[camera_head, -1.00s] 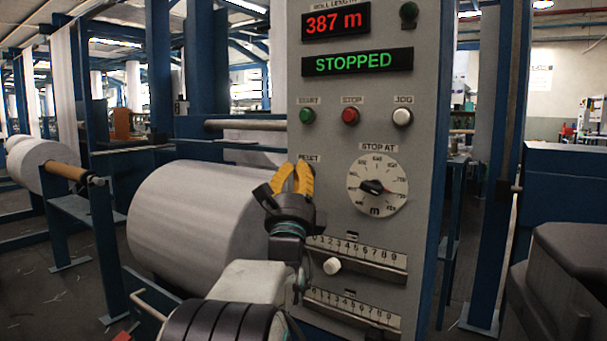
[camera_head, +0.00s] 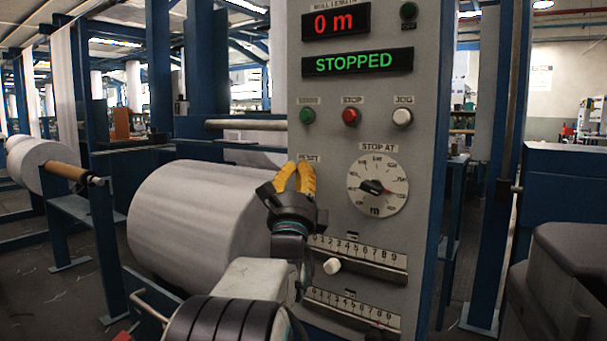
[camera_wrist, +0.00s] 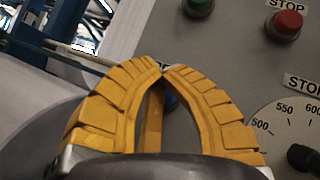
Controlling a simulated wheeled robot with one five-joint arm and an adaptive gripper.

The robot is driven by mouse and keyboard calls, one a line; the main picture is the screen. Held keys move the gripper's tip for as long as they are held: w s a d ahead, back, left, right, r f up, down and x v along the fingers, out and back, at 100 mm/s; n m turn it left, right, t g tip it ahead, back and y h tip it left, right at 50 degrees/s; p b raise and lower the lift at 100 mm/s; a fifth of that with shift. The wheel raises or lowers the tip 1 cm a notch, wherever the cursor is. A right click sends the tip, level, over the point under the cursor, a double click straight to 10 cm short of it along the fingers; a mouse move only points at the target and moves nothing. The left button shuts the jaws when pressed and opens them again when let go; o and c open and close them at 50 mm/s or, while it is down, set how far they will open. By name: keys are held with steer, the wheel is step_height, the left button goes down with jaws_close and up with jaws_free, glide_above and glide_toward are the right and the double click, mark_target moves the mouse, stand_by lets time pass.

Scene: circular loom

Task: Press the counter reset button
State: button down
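The control panel (camera_head: 345,240) faces me, with a RESET label (camera_head: 308,158) near its left edge. My gripper (camera_head: 296,164) is at the panel just below that label, its yellow fingertips almost together and holding nothing. In the wrist view the fingertips (camera_wrist: 162,68) meet in front of the panel. A bit of a blue button (camera_wrist: 170,101) shows in the gap between the fingers; in the head view the fingers hide it. I cannot tell whether the fingers touch it.
Above the gripper are a green start button (camera_head: 307,116), a red stop button (camera_head: 351,116) and a white jog button (camera_head: 402,117). The STOP AT dial (camera_head: 378,187) is to the right. Numbered slider scales (camera_head: 370,255) are below. A large white roll (camera_head: 190,215) stands at left.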

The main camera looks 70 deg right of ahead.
steer(key=shift+a, duration=0.2)
steer(key=shift+w+a, duration=0.15)
steer(key=shift+a, duration=0.5)
stand_by(0.9)
